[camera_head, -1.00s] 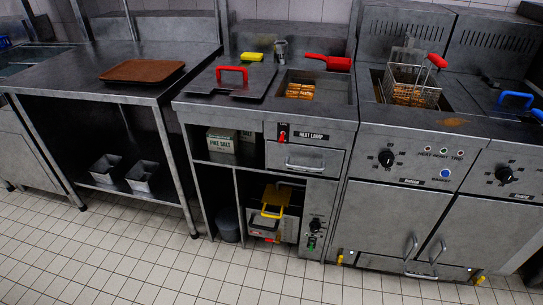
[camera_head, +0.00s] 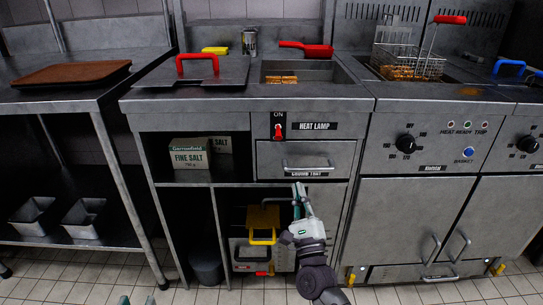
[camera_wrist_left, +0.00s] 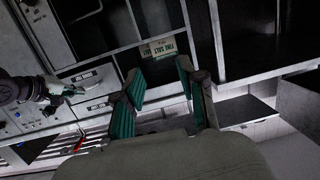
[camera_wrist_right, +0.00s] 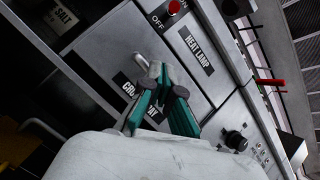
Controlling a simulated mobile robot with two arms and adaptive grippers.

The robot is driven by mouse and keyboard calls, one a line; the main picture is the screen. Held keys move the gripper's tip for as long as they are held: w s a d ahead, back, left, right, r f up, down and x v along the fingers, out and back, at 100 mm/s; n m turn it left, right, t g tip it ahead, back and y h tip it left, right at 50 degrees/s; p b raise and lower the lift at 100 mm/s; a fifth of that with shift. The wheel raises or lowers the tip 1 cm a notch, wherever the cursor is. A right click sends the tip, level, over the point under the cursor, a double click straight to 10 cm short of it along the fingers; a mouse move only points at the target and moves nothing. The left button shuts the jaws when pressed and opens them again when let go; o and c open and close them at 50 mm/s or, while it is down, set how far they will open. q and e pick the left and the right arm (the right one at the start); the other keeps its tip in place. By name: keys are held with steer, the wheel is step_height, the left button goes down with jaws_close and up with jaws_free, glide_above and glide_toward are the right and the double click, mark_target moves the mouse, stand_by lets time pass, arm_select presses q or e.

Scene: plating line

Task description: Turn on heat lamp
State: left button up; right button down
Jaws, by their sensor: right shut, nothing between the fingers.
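The heat lamp switch is a small red toggle (camera_head: 279,131) under an ON mark, left of the black HEAT LAMP label (camera_head: 315,126), on the counter front. It also shows at the top of the right wrist view (camera_wrist_right: 174,7), with an OFF mark beside it. I cannot tell its setting. My right gripper (camera_head: 300,190) is shut and empty, below and right of the switch, in front of the drawer's lower edge. In the right wrist view its fingertips (camera_wrist_right: 157,72) overlap the drawer handle; contact is unclear. My left gripper (camera_wrist_left: 160,73) is open and empty, low at the left.
A drawer with a bar handle (camera_head: 309,166) lies under the switch. A salt box (camera_head: 190,159) stands on the shelf to the left. A yellow-handled item (camera_head: 263,225) sits in the cabinet below. The floor in front is clear.

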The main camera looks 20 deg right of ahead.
mark_target(289, 142)
arm_select(q)
steer(key=shift+s+r, duration=0.1)
steer(key=shift+r, duration=0.2)
arm_select(e)
steer(key=shift+r, duration=0.25)
steer(key=x, duration=1)
steer(key=shift+w+r+b, duration=0.1)
steer(key=shift+r+b, duration=0.05)
steer(key=shift+b, duration=0.2)
steer(key=shift+s+a+r+p, duration=0.25)
steer(key=shift+a+r+p, duration=0.05)
steer(key=shift+a+r, duration=0.6)
steer(key=shift+s+a+r, duration=0.1)
steer(key=shift+a+r, duration=0.15)
steer(key=shift+r, duration=0.2)
